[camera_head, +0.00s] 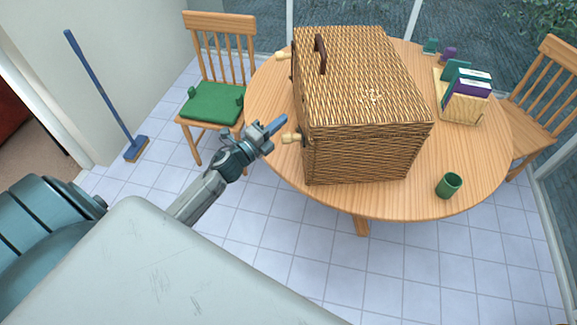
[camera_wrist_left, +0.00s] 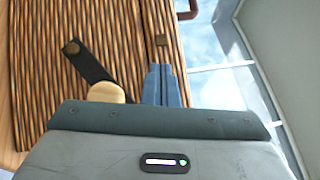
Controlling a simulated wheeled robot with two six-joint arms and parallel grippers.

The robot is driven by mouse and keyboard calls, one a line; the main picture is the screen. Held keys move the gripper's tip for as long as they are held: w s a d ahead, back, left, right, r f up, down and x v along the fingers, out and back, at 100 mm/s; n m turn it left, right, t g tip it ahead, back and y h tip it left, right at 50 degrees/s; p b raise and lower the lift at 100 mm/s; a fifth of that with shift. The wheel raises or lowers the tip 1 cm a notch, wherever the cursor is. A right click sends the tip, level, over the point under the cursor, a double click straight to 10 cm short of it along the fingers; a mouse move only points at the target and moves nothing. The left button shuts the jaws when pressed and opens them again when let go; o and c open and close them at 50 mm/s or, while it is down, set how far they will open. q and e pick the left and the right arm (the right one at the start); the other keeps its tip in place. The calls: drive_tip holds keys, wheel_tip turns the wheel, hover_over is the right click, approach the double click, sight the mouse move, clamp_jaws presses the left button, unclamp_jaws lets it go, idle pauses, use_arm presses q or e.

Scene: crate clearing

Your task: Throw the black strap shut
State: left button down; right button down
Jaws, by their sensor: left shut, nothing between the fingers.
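A wicker hamper (camera_head: 362,90) with its lid down stands on the round table. In the left wrist view, a black strap (camera_wrist_left: 90,62) with a round brown stud at its upper end lies slanted across the wicker face. Its lower end runs behind a pale wooden knob (camera_wrist_left: 106,93) and my gripper. My left gripper (camera_head: 279,122) is shut and empty, beside the hamper's left side near the wooden knob (camera_head: 291,137). It also shows in the left wrist view (camera_wrist_left: 163,85), right of the strap.
A second wooden knob (camera_head: 283,56) sticks out at the hamper's far left. A green cup (camera_head: 449,185) and a book rack (camera_head: 458,107) stand on the table (camera_head: 485,165) to the right. A chair with a green cushion (camera_head: 211,104) stands left of the table.

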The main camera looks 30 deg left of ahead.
drive_tip(key=shift+s+a, duration=0.1)
drive_tip(key=shift+a, duration=0.55)
drive_tip(key=shift+d, duration=0.55)
